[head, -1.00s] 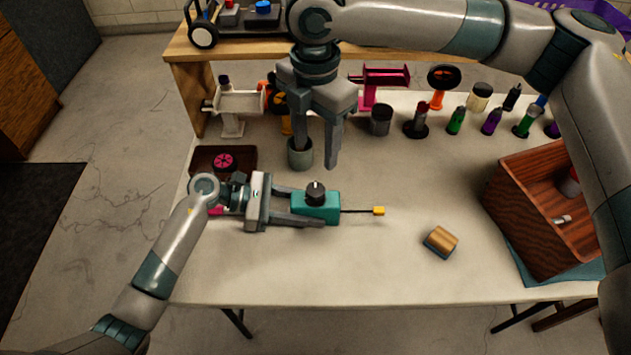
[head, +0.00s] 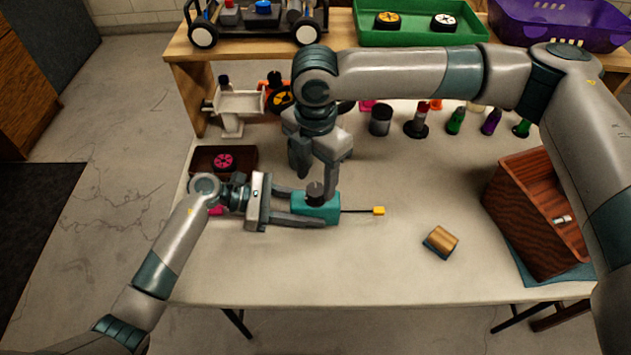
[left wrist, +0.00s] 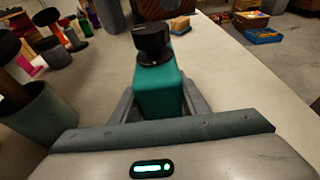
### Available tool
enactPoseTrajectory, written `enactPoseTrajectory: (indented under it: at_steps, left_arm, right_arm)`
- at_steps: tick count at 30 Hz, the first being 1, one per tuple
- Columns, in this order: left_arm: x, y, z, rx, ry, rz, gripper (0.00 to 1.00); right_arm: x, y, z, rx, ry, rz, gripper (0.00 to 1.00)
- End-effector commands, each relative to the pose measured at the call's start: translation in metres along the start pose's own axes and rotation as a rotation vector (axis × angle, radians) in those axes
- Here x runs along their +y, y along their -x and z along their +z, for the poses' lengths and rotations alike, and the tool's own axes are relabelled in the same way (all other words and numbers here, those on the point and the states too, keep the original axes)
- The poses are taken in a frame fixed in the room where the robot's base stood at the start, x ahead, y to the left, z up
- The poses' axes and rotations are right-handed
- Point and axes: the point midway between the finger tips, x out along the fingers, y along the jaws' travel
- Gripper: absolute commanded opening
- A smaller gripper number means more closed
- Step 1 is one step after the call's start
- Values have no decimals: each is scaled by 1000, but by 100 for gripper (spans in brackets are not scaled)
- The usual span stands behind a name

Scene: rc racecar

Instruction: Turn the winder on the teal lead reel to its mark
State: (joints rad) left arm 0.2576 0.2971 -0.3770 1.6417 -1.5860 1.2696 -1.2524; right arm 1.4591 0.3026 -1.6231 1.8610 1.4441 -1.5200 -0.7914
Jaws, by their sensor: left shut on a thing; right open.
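My left gripper (head: 308,207) is shut on the reel's body from the left. My right gripper (head: 314,182) is open and points down just above and behind the winder. One finger overlaps the winder's top edge; I cannot tell whether it touches. The mark is not discernible.
A wood-topped block (head: 441,241) lies to the right of the reel. A wooden box (head: 530,215) stands at the right. Several bottles and holders, including a dark cup (head: 380,121), line the back. The front of the table is clear.

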Motion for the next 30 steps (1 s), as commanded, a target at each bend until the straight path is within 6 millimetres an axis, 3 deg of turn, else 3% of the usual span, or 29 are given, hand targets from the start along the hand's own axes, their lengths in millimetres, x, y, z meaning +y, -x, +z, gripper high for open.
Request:
enactPoseTrajectory:
  at_steps: [6,17,22,30]
  left_arm:
    - [0,0,0,1,0,0,21]
    - [0,0,0,1,0,0,21]
    - [0,0,0,1,0,0,21]
    - [0,0,0,1,0,0,21]
  right_arm:
    - [0,-19,0,0,0,0,50]
    - [0,-22,0,0,0,0,50]
    - [0,-22,0,0,0,0,10]
    - [0,-22,0,0,-10,0,9]
